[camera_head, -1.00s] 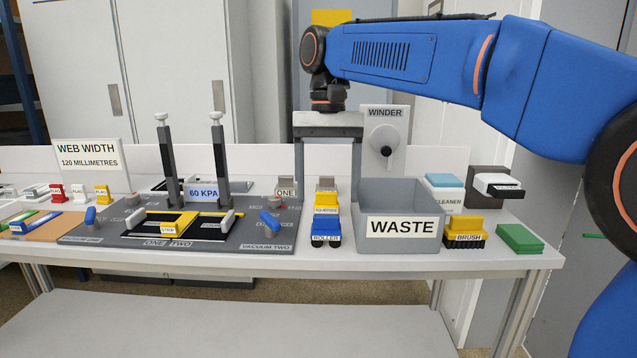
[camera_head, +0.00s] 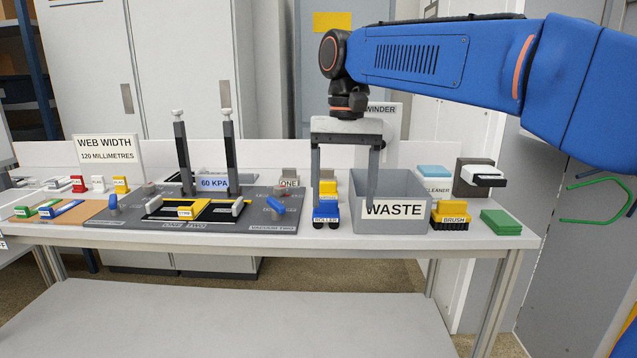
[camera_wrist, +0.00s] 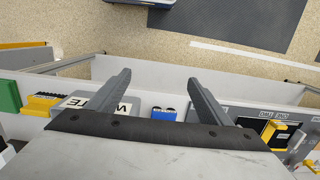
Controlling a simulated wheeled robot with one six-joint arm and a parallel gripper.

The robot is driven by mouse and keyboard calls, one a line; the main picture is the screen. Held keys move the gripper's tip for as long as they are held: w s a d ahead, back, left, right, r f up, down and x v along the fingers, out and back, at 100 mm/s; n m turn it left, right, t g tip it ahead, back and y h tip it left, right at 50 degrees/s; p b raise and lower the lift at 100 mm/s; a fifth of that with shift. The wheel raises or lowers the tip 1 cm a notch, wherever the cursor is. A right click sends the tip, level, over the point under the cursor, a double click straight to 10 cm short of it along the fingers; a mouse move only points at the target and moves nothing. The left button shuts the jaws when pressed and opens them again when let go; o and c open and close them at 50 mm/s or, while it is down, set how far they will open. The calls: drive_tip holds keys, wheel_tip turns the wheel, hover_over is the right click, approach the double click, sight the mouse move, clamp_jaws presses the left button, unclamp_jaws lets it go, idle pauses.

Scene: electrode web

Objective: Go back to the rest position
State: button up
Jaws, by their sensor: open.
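My gripper (camera_head: 344,160) hangs from my blue arm over the back of the bench, with its two grey fingers apart and nothing between them. In the head view its fingers overlap the roller (camera_head: 326,212) and the left side of the waste bin (camera_head: 403,228). In the wrist view the open gripper (camera_wrist: 160,85) looks down at the bench's edge and the floor. The blue roller (camera_wrist: 163,114) shows between and below the fingertips. The waste label (camera_wrist: 98,103) is partly covered by the left finger.
The dark splice plate (camera_head: 270,220) with two upright posts lies left of the roller. The brush (camera_head: 450,214), green pads (camera_head: 500,222) and cleaner (camera_head: 436,182) stand right of the bin. The winder sign (camera_head: 384,112) is partly hidden behind my gripper.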

drive_tip(key=s+d+f+t, duration=0.1)
drive_tip(key=s+d+f, duration=0.4)
drive_tip(key=d, duration=0.3)
drive_tip(key=s+d+f+t, duration=0.2)
drive_tip(key=s+d+f, duration=0.25)
drive_tip(key=d, duration=0.35)
drive_tip(key=s+d+f+t, duration=0.1)
drive_tip(key=s+d+f, duration=0.3)
drive_tip(key=s+f, duration=0.2)
drive_tip(key=s+d+f+t, duration=0.1)
drive_tip(key=s+d+f, duration=0.3)
drive_tip(key=f, duration=0.4)
drive_tip(key=shift+s+f+t, duration=0.3)
drive_tip(key=shift+s+t, duration=0.1)
drive_tip(key=shift+s, duration=0.45)
drive_tip(key=shift+d, duration=0.1)
